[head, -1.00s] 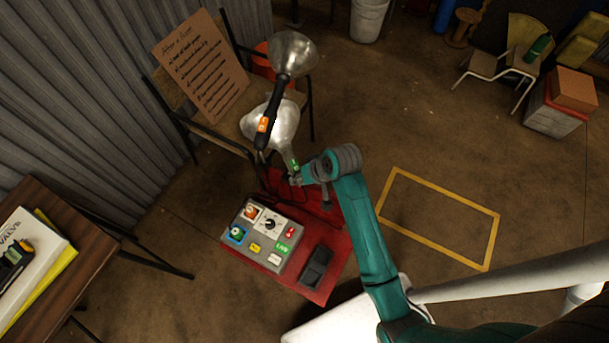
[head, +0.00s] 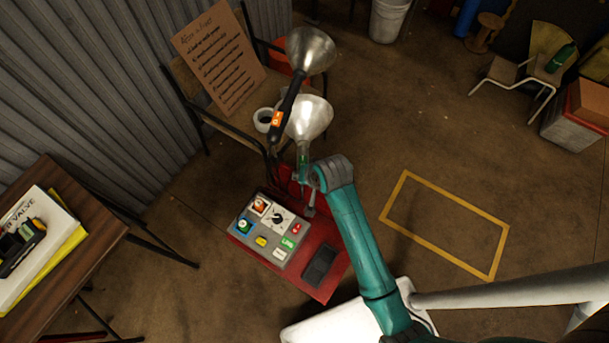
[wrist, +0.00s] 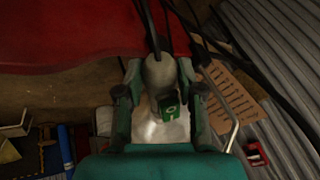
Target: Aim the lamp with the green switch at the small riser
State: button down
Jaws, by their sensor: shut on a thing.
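The lamp with the green switch has a silver shade (head: 309,118) and a short neck; its green switch (wrist: 169,104) faces the camera in the wrist view. My gripper (wrist: 158,82) is shut on this lamp's neck, one finger on each side. In the head view my gripper (head: 307,178) is at the lower end of the lamp, above the red stand. The shade opens up and to the right in the head view. A second lamp (head: 311,50) with an orange switch (head: 277,118) stands just behind and above it. I cannot make out the small riser.
A grey control box (head: 268,232) with coloured buttons and a black pedal (head: 320,265) sit on the red base (head: 325,240). A yellow floor outline (head: 445,222) lies right on open floor.

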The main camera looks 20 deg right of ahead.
jog(key=c, duration=0.7)
grip_release()
jog(key=v, duration=1.2)
jog(key=shift+a, duration=0.1)
